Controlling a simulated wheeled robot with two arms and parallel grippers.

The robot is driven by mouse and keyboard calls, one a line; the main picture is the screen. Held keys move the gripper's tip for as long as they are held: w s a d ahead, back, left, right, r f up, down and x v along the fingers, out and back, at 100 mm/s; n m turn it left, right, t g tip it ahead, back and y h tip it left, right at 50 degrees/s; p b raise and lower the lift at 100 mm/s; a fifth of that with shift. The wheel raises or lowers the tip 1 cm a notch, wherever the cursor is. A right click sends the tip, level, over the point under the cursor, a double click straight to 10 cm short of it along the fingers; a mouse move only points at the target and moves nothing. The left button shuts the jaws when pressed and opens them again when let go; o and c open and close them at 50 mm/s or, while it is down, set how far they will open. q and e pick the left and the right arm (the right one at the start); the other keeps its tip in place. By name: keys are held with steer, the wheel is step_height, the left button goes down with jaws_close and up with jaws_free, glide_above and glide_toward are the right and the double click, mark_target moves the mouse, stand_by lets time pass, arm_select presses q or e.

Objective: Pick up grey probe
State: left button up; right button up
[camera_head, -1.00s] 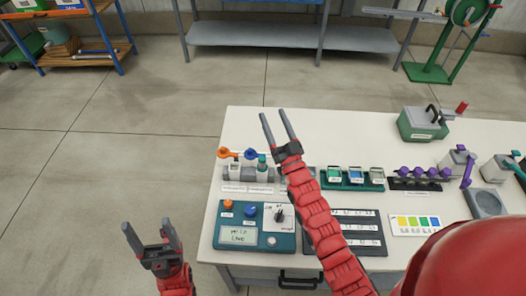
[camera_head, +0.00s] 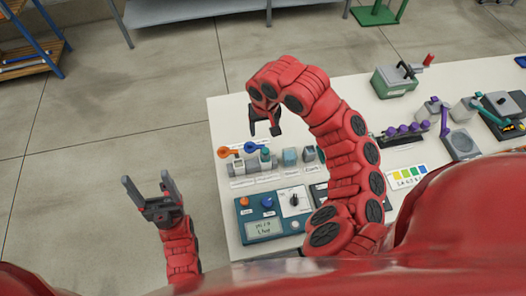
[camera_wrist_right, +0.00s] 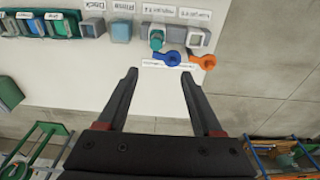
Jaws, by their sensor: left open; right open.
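In the head view a grey-white upright piece (camera_head: 238,166) stands with an orange looped part (camera_head: 229,153) at its top, beside a teal upright piece (camera_head: 265,155) with a blue looped part (camera_head: 251,147). I cannot tell for certain which is the grey probe. My right gripper (camera_head: 264,132) is open and empty, pointing down above this row. In the right wrist view its fingertips (camera_wrist_right: 160,75) lie just short of the blue loop (camera_wrist_right: 167,57), with the orange loop (camera_wrist_right: 204,60) to the right. My left gripper (camera_head: 149,184) is open and empty, left of the table.
A teal meter box (camera_head: 263,229) with knobs stands in front of the row. Grey cups (camera_head: 290,157) stand to its right. The far left tabletop is clear.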

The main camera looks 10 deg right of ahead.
mark_target(266, 151)
steer(key=f+b, duration=0.1)
steer(key=f, duration=0.2)
steer(key=f+b, duration=0.1)
steer(key=f, duration=0.3)
steer(key=w+f+b, duration=0.1)
steer(key=f, duration=0.3)
steer(key=shift+d+f+b, duration=0.1)
steer(key=shift+f+b, duration=0.15)
steer(key=shift+b, duration=0.05)
steer(key=f+p, duration=0.2)
steer(key=f, duration=0.1)
steer(key=f+p, duration=0.1)
steer(key=shift+d+f, duration=0.35)
steer(key=shift+d, duration=0.05)
steer(key=shift+w+f, duration=0.2)
steer(key=shift+f, duration=0.3)
jaws_close()
